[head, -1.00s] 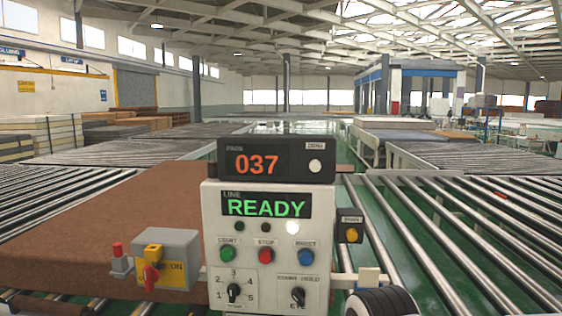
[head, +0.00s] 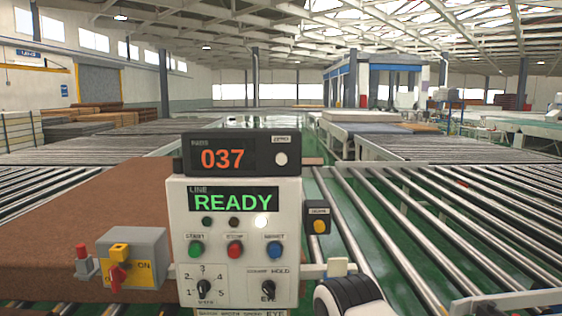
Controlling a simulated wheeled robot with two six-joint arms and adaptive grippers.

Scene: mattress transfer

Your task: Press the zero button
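The white round zero button (head: 281,158) sits at the right end of a black counter box (head: 196,140), under a small label that appears to read ZERO. The counter shows 037 in orange digits. The box stands on top of a pale control panel (head: 178,222), whose screen (head: 233,200) reads READY in green. Nothing covers the button. Neither of my grippers is in view.
The panel carries green (head: 196,249), red (head: 235,249) and blue (head: 274,249) buttons and two knobs. A black-and-white wheel (head: 345,293) stands lower right. Roller conveyors flank the panel.

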